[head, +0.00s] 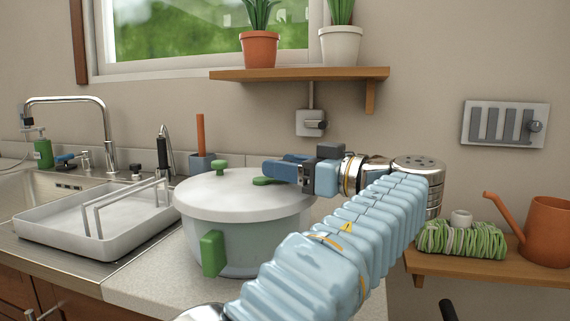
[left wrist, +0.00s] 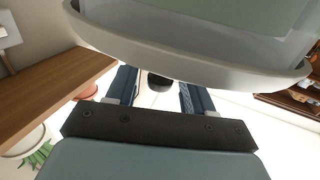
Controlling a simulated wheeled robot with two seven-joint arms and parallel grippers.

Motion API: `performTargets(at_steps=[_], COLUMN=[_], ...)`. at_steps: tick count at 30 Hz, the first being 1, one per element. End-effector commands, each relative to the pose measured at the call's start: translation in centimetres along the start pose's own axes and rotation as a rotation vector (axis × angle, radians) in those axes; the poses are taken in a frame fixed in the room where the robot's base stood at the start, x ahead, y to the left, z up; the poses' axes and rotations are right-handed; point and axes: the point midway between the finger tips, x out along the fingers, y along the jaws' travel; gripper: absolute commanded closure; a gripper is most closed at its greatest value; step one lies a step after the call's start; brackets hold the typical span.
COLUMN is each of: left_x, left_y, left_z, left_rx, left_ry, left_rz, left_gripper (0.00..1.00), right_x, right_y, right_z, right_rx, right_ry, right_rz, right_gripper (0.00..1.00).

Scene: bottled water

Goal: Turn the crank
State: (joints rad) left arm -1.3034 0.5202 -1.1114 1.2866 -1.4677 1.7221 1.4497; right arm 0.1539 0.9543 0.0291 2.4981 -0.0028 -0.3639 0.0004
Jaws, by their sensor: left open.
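My left gripper (head: 275,168) is open, in front of and below this box, above the right part of the pot's lid, fingers pointing left. It appears apart from the handle. In the left wrist view, the open fingers (left wrist: 158,90) show a small dark part between them that I cannot identify. A pale box at the left edge may be the wall box. My right gripper is not in view.
A large pot with a white lid (head: 190,195) and green handles stands close below the gripper. The shelf (head: 300,74) with two potted plants overhangs behind. A sink with a white rack tray (head: 60,232) is left. A watering can (head: 548,232) and rope coil (head: 460,240) are right.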

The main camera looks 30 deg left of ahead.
Motion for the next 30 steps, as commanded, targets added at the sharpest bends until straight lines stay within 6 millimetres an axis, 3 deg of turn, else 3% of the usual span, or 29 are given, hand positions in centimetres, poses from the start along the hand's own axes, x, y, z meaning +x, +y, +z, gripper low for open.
performTargets(at_steps=[11,21,30], left_x=[0.7,0.7,0.6], left_y=[0.0,0.0,-0.1], left_z=[0.0,0.0,0.6], left_rx=[0.0,0.0,-0.001], left_ry=[0.0,-0.001,-0.004], left_rz=[0.0,0.0,0.039], left_gripper=[0.48,1.0,1.0], right_x=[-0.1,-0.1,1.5], right_y=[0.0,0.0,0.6], right_z=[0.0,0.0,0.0], right_rx=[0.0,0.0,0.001], right_ry=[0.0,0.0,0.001], right_rz=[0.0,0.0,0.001], right_gripper=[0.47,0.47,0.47])
